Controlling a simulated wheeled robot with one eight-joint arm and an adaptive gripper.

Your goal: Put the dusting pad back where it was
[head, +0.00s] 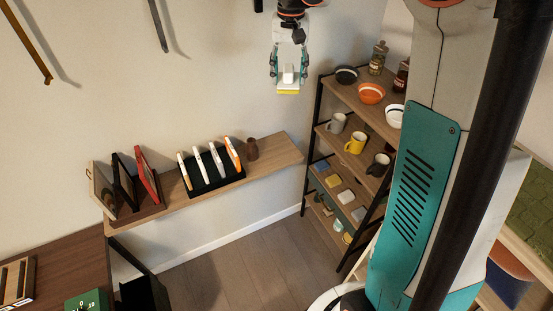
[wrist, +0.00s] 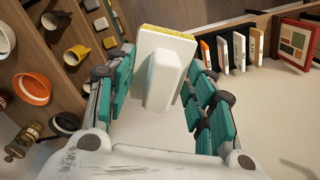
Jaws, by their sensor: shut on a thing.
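The dusting pad (head: 288,91) is a white block with a raised white grip and a yellow layer on its underside. My gripper (head: 288,76) is shut on its grip and holds it in the air, in front of the wall and left of the shelf unit's top. In the wrist view the pad (wrist: 178,46) sits between the teal fingers, its yellow edge facing away. The shelf unit (head: 325,128) has several levels. Its third level carries several small blocks, including a yellowish one (head: 333,181) and a white one (head: 346,197); their details are too small to tell.
The top level holds a black bowl (head: 346,75), an orange bowl (head: 371,93) and bottles. Mugs, one yellow (head: 355,143), stand below. A wall shelf (head: 279,157) at left carries a black rack (head: 213,184), a brown vase (head: 252,149) and frames. Open air surrounds my gripper.

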